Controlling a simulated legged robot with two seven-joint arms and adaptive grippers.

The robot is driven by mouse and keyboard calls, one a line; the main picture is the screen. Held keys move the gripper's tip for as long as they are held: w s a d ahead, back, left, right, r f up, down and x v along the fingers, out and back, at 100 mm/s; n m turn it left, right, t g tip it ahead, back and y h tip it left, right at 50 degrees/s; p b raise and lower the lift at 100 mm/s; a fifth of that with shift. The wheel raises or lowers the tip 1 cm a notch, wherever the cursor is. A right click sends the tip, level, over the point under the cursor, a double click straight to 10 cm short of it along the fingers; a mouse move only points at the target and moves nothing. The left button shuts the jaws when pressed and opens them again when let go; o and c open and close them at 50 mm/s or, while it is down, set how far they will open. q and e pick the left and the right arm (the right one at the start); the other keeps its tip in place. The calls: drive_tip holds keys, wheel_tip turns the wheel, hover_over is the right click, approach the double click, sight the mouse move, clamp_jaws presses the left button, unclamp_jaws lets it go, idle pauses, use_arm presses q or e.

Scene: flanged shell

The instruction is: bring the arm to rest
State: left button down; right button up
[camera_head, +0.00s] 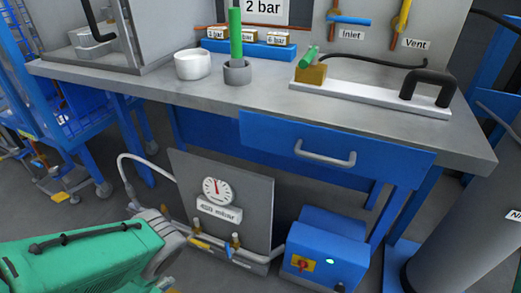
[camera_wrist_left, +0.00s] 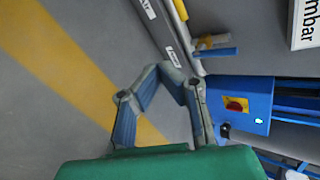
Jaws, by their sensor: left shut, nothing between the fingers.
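My left gripper (camera_wrist_left: 163,70) shows in the left wrist view, with blue-grey jointed fingers above a green body at the bottom edge. Its fingertips are together, with nothing held between them. Beyond it in this view are the grey floor with a yellow stripe and the pipe with its small valves. In the head view I cannot make out the left fingers clearly. A green body (camera_head: 85,260) with a black strip and a grey ribbed end fills the lower left there; I cannot tell whether it is part of my arm. My right gripper is in neither view.
A grey workbench (camera_head: 190,92) with a blue drawer (camera_head: 330,145) stands ahead. Below it are a gauge panel (camera_head: 255,190), valves and a blue switch box (camera_head: 325,245), which also shows in the wrist view (camera_wrist_left: 240,105). A grey cylinder (camera_head: 465,225) stands right, a blue cart (camera_head: 75,125) left.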

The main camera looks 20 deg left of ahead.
use_arm(q)
drive_tip(key=s+d+r+n+g+y, duration=0.1)
drive_tip(key=s+d+r+n+g, duration=0.5)
drive_tip(key=r+n, duration=0.55)
drive_tip(key=s+d+r+n+g, duration=0.4)
drive_tip(key=s+d+r+n, duration=0.35)
drive_tip(key=r+n, duration=0.35)
wheel_tip(320, 180, up, 12)
drive_tip(key=w+m+p, duration=0.1)
drive_tip(key=p, duration=1.1)
drive_tip(key=shift+p, duration=0.35)
drive_tip(key=shift+w+a, duration=0.1)
